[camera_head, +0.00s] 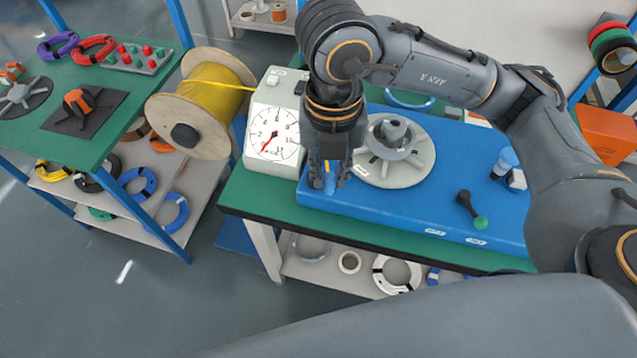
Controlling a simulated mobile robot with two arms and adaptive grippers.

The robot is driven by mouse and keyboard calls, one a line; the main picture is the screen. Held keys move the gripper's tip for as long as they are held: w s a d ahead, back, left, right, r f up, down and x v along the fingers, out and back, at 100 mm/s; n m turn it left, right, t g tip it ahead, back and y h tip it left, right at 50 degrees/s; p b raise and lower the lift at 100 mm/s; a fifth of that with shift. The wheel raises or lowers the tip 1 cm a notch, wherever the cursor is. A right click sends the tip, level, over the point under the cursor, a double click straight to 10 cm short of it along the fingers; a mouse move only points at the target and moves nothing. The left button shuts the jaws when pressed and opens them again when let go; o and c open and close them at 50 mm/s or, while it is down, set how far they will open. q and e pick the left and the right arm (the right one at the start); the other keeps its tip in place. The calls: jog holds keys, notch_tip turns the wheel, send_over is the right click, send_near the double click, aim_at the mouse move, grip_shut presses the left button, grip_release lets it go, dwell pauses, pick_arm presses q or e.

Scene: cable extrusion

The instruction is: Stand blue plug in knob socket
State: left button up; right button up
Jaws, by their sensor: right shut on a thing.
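My right gripper (330,176) points down over the front left corner of the blue machine bed, beside the round grey die wheel. It is shut on the blue plug (329,183), of which only a small blue part shows between the fingers. I cannot tell whether the plug touches the bed. The knob socket cannot be made out clearly; the gripper and wrist cover the spot beneath them. My left gripper is not in view.
The grey wheel (398,157) stands close right of the gripper, and a white dial box (272,135) close left. A yellow cable spool (205,100) stands beyond the dial box.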

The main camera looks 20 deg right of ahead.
jog(key=w+d+b, duration=0.2)
jog(key=w+d, duration=0.4)
jog(key=d, duration=0.3)
jog(key=w+d+b, duration=0.2)
jog(key=w+d, duration=0.5)
jog(key=d, duration=0.3)
jog(key=shift+b, duration=0.3)
jog(key=shift+d+f, duration=0.1)
dwell(0.7)
jog(key=shift+f+b, duration=0.3)
jog(key=shift+f, duration=0.4)
jog(key=shift+f+b, duration=0.65)
jog(key=shift+f, duration=0.05)
jog(key=shift+f+b, duration=0.3)
jog(key=shift+f, duration=0.15)
